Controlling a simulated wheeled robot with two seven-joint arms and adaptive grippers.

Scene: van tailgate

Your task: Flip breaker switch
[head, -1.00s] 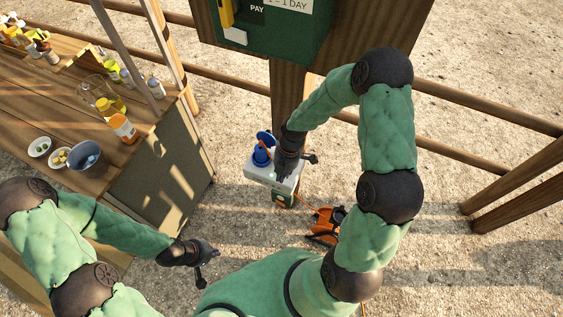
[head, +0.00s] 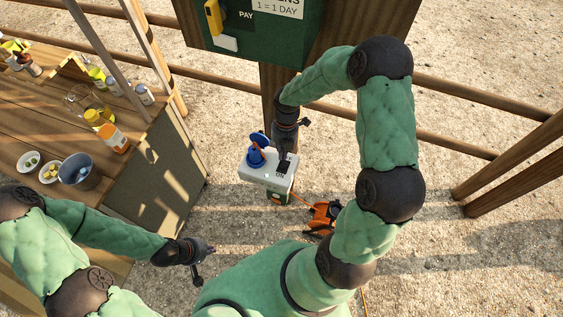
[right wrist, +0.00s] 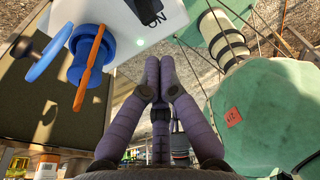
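A white breaker box (head: 254,174) stands low in front of the wooden post, with a blue socket and flip cap (head: 256,153) on its left. A black switch (head: 283,167) sits on its top right. In the right wrist view the black switch (right wrist: 147,9) is partly cut off, beside the word "ON" and a small green light (right wrist: 140,42). I cannot tell its position. My right gripper (right wrist: 160,62) has its fingertips together with nothing between them, just short of the box and apart from it. My left gripper (head: 211,249) hangs empty at lower left; its fingers are too small to judge.
An orange cable reel (head: 323,214) lies on the gravel right of the box. A green pay machine (head: 255,35) is on the post above. A wooden counter (head: 35,130) with bottles and bowls stands left. Open gravel lies at right.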

